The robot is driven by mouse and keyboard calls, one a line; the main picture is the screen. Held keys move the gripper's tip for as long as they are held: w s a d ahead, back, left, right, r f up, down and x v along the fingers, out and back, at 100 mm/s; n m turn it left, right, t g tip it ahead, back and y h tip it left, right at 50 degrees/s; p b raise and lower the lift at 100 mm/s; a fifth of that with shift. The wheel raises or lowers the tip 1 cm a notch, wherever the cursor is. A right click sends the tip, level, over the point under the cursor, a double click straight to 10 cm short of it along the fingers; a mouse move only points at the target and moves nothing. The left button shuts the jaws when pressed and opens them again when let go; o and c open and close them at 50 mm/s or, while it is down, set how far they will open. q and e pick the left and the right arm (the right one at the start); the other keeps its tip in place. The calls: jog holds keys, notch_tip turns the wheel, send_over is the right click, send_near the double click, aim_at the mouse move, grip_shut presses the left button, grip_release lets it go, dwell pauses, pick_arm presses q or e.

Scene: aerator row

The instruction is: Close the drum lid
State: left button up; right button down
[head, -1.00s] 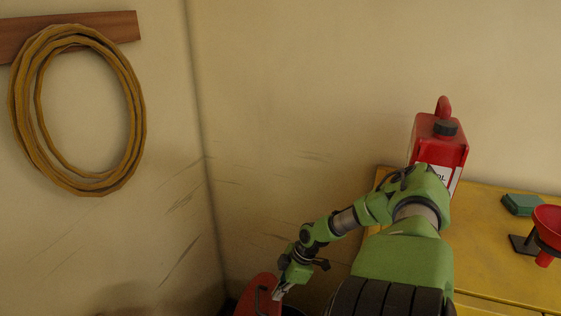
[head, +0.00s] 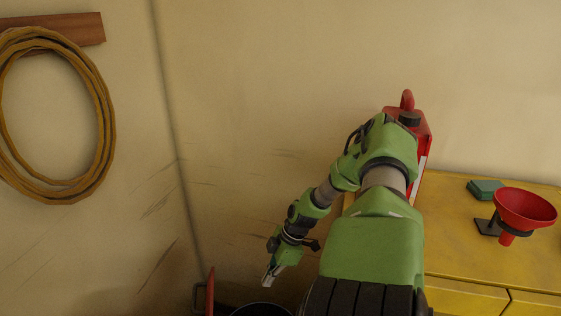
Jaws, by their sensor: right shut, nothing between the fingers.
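The red drum lid (head: 210,291) stands nearly upright and almost edge-on at the bottom left, with a dark handle on its left side. The drum's dark round rim (head: 262,306) shows at the bottom edge, and the rest of the drum is cut off. The lid is open, at the left of the rim. My right gripper (head: 268,278) points down above the drum, to the right of the lid and apart from it. It is shut and empty. My left gripper is not in view.
A yellow cabinet (head: 460,240) stands at the right. On it are a red can (head: 424,135) partly behind my right arm, a green block (head: 486,189) and a red funnel (head: 524,208) on a dark stand. A coiled hose (head: 107,130) hangs on the left wall.

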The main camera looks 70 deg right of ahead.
jog(key=shift+s+d+r, duration=0.35)
jog(key=shift+s+d, duration=0.2)
jog(key=shift+s, duration=0.2)
jog(key=shift+s+d+r, duration=0.3)
jog(key=shift+s+d, duration=0.2)
jog(key=shift+s, duration=0.2)
